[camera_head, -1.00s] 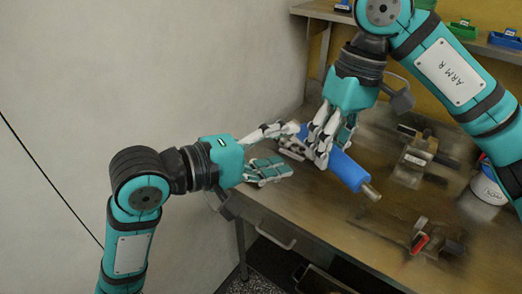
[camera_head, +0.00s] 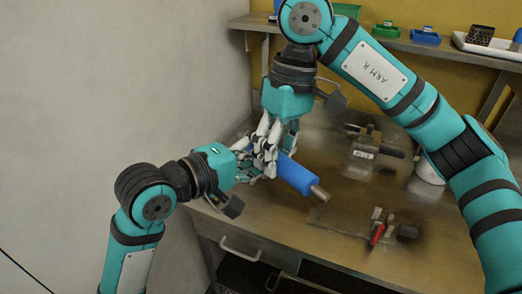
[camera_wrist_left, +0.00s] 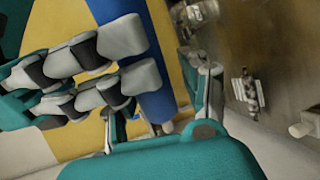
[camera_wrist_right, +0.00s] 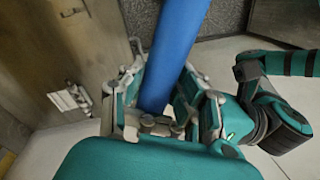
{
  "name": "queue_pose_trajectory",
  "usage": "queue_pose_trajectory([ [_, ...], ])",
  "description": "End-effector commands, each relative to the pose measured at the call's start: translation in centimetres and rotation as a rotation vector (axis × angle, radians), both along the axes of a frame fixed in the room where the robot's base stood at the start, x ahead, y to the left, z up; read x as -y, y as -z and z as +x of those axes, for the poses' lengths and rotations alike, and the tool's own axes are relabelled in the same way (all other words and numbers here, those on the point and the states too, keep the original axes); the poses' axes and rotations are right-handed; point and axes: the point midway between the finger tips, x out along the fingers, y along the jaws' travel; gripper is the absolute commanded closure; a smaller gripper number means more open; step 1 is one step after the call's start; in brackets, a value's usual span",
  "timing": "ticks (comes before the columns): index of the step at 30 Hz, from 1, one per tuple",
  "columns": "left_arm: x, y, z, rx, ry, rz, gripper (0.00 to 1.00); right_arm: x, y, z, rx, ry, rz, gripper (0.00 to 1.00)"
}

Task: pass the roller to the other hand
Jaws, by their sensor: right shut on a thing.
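The blue roller (camera_head: 295,175) is held tilted above the metal table, its metal end (camera_head: 320,193) pointing to the lower right. My right gripper (camera_head: 273,155) is shut on it from above. In the right wrist view the roller (camera_wrist_right: 176,50) runs up between the fingers. My left gripper (camera_head: 252,165) is at the roller's left end, close beside the right fingers, which overlap it. In the left wrist view the roller (camera_wrist_left: 150,80) lies between the left fingers, which look open, with a gap at the right finger. The roller's left end is mostly hidden.
Clamp-like metal fixtures (camera_head: 365,155) and a red-handled tool (camera_head: 377,233) stand on the table (camera_head: 330,240) to the right. A shelf (camera_head: 450,50) with small bins crosses the back. A grey wall (camera_head: 100,80) bounds the left.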

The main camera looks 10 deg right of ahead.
Motion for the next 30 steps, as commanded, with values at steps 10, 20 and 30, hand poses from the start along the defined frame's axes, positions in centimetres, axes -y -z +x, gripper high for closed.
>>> queue_pose_trajectory([
  [10,-0.05,0.27,0.01,-0.006,0.0,0.005,1.0,0.05,-0.19,0.08,0.004,0.003,0.002,1.0],
  [20,-0.07,0.4,0.01,-0.009,-0.001,0.007,1.0,0.15,-0.34,0.16,0.008,0.007,0.003,0.56],
  [30,-0.03,0.04,-0.01,-0.001,0.0,0.0,1.0,0.03,-0.1,0.04,0.002,0.001,0.0,0.41],
])
